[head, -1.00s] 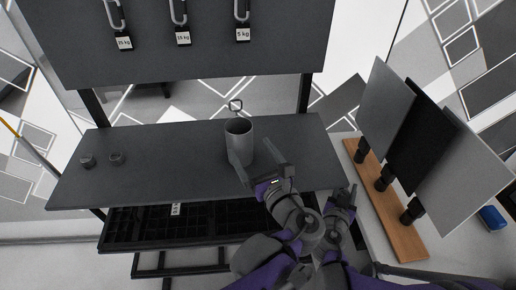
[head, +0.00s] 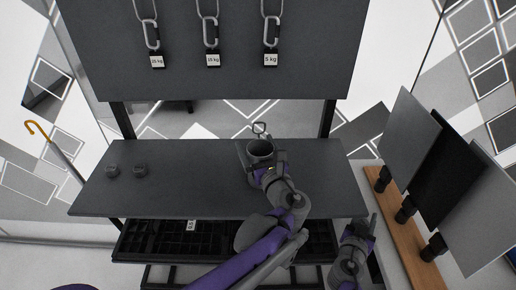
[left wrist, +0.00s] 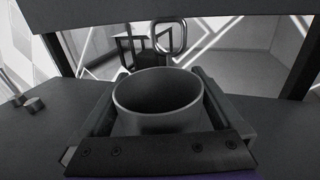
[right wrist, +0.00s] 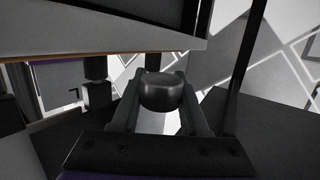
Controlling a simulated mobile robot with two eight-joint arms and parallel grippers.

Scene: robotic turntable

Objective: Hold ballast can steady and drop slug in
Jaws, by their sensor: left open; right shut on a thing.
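The ballast can (head: 260,149) is a grey, open-topped cylinder standing upright on the dark bench, with a metal ring on its far side. My left gripper (head: 262,154) is open, with one finger on each side of the can. In the left wrist view the can (left wrist: 150,122) sits between the fingers and its mouth faces up; I cannot tell whether they touch it. My right gripper (right wrist: 160,90) is shut on a dark round slug (right wrist: 161,94), away from the can. In the head view the right gripper (head: 362,222) is low, right of the bench; its slug is not distinguishable there.
Two other dark slugs (head: 126,171) lie on the bench's left part. The bench (head: 200,190) is clear between them and the can. Labelled weights (head: 213,60) hang from links on the panel behind. Upright plates (head: 435,160) stand on a wooden strip at right.

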